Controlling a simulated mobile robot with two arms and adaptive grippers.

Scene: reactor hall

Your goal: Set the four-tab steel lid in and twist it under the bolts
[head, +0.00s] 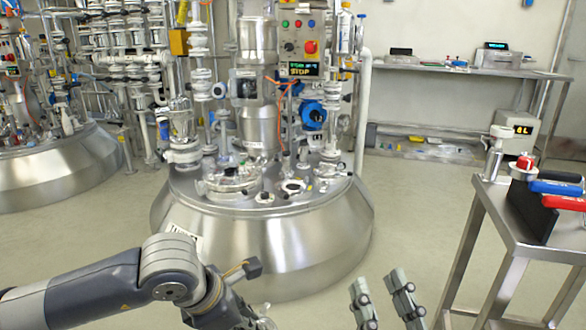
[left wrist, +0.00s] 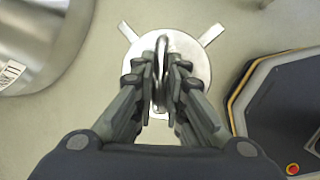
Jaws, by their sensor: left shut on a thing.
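The steel lid (left wrist: 199,62) is a flat round plate with a raised handle. Two tabs stick out at its far side in the left wrist view; the near side is mostly hidden by my fingers. My left gripper (left wrist: 161,72) is shut on the lid's handle and holds it over the floor, apart from the vessel. In the head view the left gripper is cut off at the bottom edge. My right gripper (head: 382,288) is open and empty, right of the vessel's front. The domed steel reactor vessel (head: 290,245) has fittings on top; its bolts are too small to tell.
A steel side table (head: 480,195) at the right carries a black holder with blue- and red-handled tools (head: 560,188). Pipes and a control panel (head: 300,45) rise behind the vessel top. A second vessel (head: 60,170) stands at the left. Floor right of the vessel is clear.

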